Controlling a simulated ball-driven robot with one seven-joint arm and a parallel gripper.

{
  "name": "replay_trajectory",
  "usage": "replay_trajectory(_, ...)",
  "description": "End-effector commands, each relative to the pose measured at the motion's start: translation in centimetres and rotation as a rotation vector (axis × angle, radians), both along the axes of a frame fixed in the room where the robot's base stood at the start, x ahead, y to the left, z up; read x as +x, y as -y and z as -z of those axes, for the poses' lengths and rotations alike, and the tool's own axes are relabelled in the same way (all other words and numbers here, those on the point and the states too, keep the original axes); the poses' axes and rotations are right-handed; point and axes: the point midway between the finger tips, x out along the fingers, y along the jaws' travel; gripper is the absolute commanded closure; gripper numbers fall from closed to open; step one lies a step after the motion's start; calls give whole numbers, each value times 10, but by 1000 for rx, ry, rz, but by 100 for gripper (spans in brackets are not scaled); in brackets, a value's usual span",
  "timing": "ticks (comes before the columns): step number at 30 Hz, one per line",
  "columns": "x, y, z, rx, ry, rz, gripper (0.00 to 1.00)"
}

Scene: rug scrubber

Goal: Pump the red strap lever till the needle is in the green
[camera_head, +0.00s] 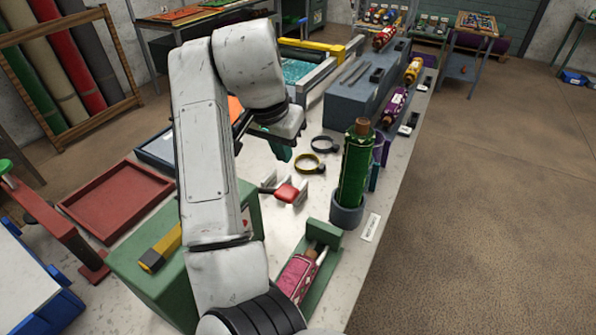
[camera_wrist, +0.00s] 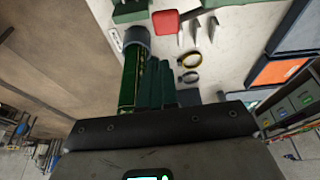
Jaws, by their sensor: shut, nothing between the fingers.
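A red lever pad (camera_head: 288,192) sits low among pale upright plates on the white bench, right of the green machine box (camera_head: 150,284). The red pad (camera_wrist: 165,22) also shows at the top of the wrist view. My gripper (camera_head: 281,155) is above the bench, beyond the red pad and apart from it. Its dark green fingers (camera_wrist: 160,66) are together and empty, pointing to the top of the wrist view. A small pale patch with red (camera_head: 245,216) shows at the box, mostly behind my arm. I cannot make out a needle or a green zone.
A green rolled rug (camera_head: 355,165) stands upright in a grey cup (camera_head: 346,214), right of the pad. Two ring clamps, one of them yellow (camera_head: 310,163), lie behind the pad. A red patterned roll (camera_head: 297,277) lies in a green cradle in front. A red tray (camera_head: 118,198) is at left.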

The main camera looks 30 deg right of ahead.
Motion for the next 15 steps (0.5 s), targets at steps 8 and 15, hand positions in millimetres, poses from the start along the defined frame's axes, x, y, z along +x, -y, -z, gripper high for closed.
replay_trajectory(8,4,-21,-22,32,-6,19,100)
replay_trajectory(15,4,-20,-22,31,-6,20,100)
